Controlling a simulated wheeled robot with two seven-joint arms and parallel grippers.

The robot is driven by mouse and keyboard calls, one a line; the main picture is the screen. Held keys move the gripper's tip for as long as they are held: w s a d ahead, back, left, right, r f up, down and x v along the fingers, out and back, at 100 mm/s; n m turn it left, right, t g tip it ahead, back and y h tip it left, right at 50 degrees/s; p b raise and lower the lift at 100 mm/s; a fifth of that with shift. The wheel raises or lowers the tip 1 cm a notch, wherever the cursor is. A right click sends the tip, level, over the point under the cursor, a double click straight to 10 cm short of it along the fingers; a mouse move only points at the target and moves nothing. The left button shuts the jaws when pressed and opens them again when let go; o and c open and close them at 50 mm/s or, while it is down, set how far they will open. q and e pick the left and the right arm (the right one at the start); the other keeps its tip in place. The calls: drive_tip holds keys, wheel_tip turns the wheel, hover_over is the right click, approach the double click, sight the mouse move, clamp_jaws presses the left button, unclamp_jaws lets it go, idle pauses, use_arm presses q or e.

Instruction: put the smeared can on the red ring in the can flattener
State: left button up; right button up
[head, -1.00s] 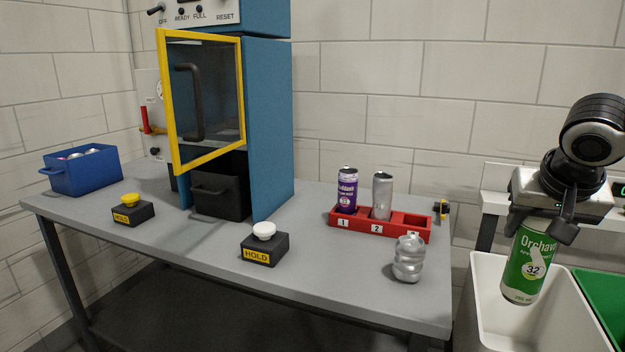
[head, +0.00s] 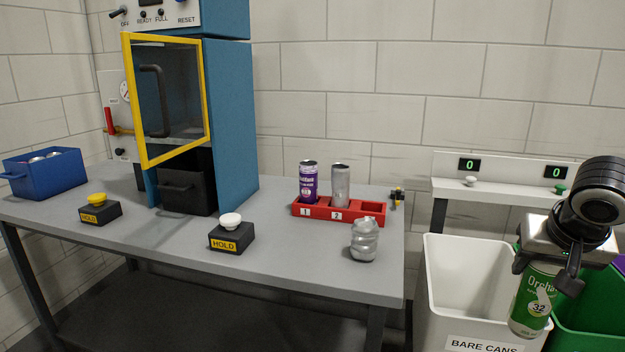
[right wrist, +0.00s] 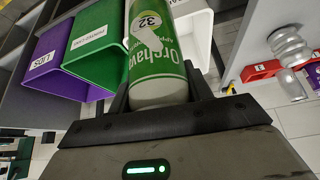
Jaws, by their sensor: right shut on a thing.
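A green can (head: 535,300) with a number 32 and a pale smear across its print hangs in my right gripper (head: 553,262), above the white and green bins. In the right wrist view the can (right wrist: 157,55) stands between the fingers (right wrist: 160,98), which are shut on it. The can flattener (head: 228,115) is the tall blue machine at the left of the table, far from the can. Its yellow-framed glass door (head: 207,95) appears swung open towards me. The red ring is not visible. My left gripper is out of view.
The table (head: 300,265) holds HOLD buttons (head: 231,238), a red rack (head: 372,210) with a purple can (head: 308,180) and a grey can (head: 340,188), a crumpled can (head: 363,243) and a blue bin (head: 45,175). A white BARE CANS bin (head: 480,335) stands to its right.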

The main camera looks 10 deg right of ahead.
sight(514, 317)
drive_tip(key=shift+s+a+f, duration=0.1)
drive_tip(key=shift+s+f, duration=0.15)
drive_tip(key=shift+f, duration=0.2)
drive_tip(key=shift+s+a+f, duration=0.1)
drive_tip(key=shift+s+f, duration=0.1)
drive_tip(key=shift+f, duration=0.25)
drive_tip(key=shift+s+a+f, duration=0.15)
drive_tip(key=shift+f, duration=0.4)
drive_tip(key=shift+s+a+f, duration=0.15)
drive_tip(key=shift+f, duration=0.4)
drive_tip(key=a+f, duration=0.2)
drive_tip(key=shift+a+f+n+y, duration=0.3)
drive_tip(key=shift+n, duration=0.1)
drive_tip(key=a+f+n+y, duration=0.1)
drive_tip(key=a+f+n, duration=0.1)
drive_tip(key=a, duration=0.9)
drive_tip(key=a+f+n+t+y, duration=0.1)
drive_tip(key=a+n, duration=0.3)
drive_tip(key=a, duration=0.8)
drive_tip(key=shift+f+y, duration=0.4)
drive_tip(key=shift+y, duration=0.1)
